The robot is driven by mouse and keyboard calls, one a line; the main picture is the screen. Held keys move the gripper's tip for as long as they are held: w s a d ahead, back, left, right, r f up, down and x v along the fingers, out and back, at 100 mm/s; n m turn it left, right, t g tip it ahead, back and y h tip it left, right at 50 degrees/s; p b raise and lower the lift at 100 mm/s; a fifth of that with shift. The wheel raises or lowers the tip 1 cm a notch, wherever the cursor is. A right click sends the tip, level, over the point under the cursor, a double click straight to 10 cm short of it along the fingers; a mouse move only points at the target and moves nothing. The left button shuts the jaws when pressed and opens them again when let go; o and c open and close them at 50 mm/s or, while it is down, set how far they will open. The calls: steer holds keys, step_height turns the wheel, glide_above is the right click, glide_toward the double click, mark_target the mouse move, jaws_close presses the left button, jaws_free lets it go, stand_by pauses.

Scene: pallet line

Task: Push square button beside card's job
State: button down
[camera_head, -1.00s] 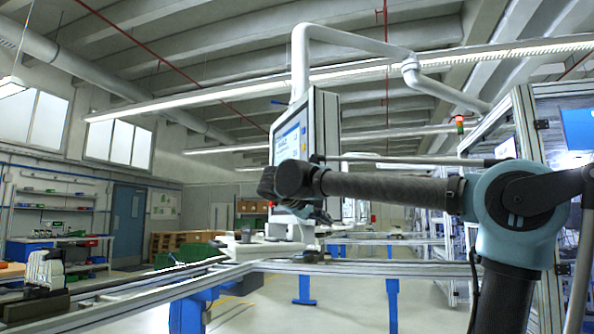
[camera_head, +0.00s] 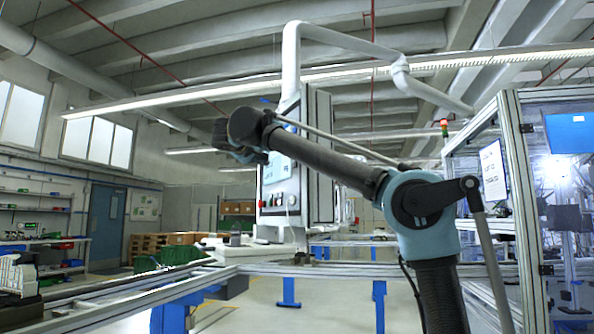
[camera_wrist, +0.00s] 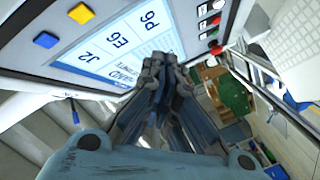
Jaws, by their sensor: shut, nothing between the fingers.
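The control panel's screen (camera_head: 281,167) faces left in the head view, too oblique to read. In the wrist view the screen (camera_wrist: 105,50) shows the labels J2, E6 and P6. A blue square button (camera_wrist: 46,40) sits on the frame nearest J2, and a yellow square button (camera_wrist: 81,13) lies nearest E6. Any button by P6 is outside the frame. My gripper (camera_wrist: 160,62) is shut and empty, with its fingertips over the screen's lower edge in the picture. In the head view my gripper (camera_head: 250,156) is by the panel's upper part. I cannot see contact.
A red round button (camera_wrist: 216,50) and other round controls sit on the panel's edge. A white sheet with unreadable print (camera_head: 493,172) hangs on the framed cell (camera_head: 518,190) at right. A conveyor rail (camera_head: 130,292) crosses in front.

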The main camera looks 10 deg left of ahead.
steer(key=w+d, duration=0.5)
steer(key=d, duration=0.2)
steer(key=shift+w, duration=0.15)
stand_by(0.4)
steer(key=shift+d, duration=0.1)
stand_by(1.3)
steer(key=shift+w+d, duration=0.15)
steer(key=shift+d, duration=0.1)
steer(key=shift+w+d, duration=0.3)
steer(key=shift+d, duration=0.1)
stand_by(1.0)
steer(key=shift+a, duration=0.1)
steer(key=shift+s+a, duration=0.55)
steer(key=shift+a, duration=0.1)
stand_by(0.4)
steer(key=shift+s+a, duration=0.8)
steer(key=shift+a, duration=0.2)
steer(key=shift+s+a, duration=0.75)
steer(key=shift+a, duration=0.25)
